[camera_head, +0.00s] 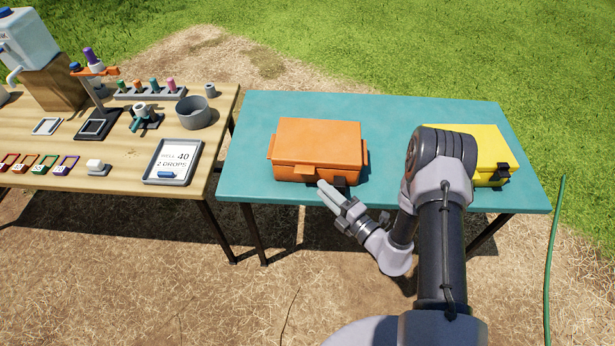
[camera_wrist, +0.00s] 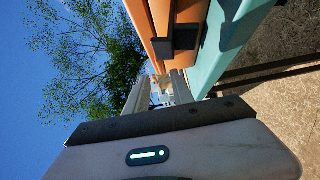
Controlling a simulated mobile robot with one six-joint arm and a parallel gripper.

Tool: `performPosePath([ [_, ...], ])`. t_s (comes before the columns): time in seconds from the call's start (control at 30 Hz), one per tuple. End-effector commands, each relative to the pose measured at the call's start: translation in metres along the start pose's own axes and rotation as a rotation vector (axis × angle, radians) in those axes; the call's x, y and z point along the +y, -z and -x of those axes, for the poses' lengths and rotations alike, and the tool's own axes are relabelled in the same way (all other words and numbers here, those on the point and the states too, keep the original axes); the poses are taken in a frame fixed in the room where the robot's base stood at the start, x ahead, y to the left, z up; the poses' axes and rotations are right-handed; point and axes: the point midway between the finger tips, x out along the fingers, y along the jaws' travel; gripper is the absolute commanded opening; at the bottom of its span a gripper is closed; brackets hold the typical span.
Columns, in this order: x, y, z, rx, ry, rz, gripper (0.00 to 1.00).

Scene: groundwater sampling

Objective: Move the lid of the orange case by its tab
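The orange case (camera_head: 318,140) sits on the teal table (camera_head: 250,185), and its lid looks closed. An orange tab (camera_head: 305,169) sticks out at the middle of its front edge. A black latch (camera_head: 340,182) is on the front, right of the tab. My gripper (camera_head: 328,188) is in front of the case, close to the latch and to the right of the tab. In the wrist view the orange case (camera_wrist: 182,14) and black latch (camera_wrist: 160,50) lie just beyond my fingers (camera_wrist: 158,88). The fingers are apart with nothing visible between them. Contact with the case cannot be told.
A yellow case (camera_head: 485,145) stands on the right of the teal table, partly behind my arm. A wooden table (camera_head: 120,170) at the left carries a grey cup (camera_head: 194,113), a sign tray (camera_head: 172,162) and a vial rack (camera_head: 150,94). The teal table is clear around the orange case's left side.

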Motion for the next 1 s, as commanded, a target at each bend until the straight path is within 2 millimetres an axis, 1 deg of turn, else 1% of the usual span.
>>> performPosePath([
  [0.03,-0.002,0.001,-0.015,0.006,-0.003,0.005,0.29],
  [0.13,-0.002,0.001,-0.04,0.005,-0.002,0.004,0.29],
  [0.2,-0.001,0.001,-0.053,0.003,-0.003,0.003,0.29],
  [0.33,-0.001,0.0,-0.07,0.002,-0.002,0.002,0.29],
  [0.47,0.0,0.0,-0.077,0.001,0.0,0.001,0.29],
  [0.67,0.001,0.0,-0.077,0.001,0.0,0.001,0.29],
  [0.7,0.001,0.0,-0.077,0.001,0.0,0.001,0.27],
  [0.83,0.001,0.0,-0.077,0.001,0.0,0.001,0.02],
  [0.87,0.001,0.0,-0.077,0.001,0.0,0.001,0.0],
  [1.0,0.001,0.0,-0.077,0.001,0.0,0.001,0.0],
])
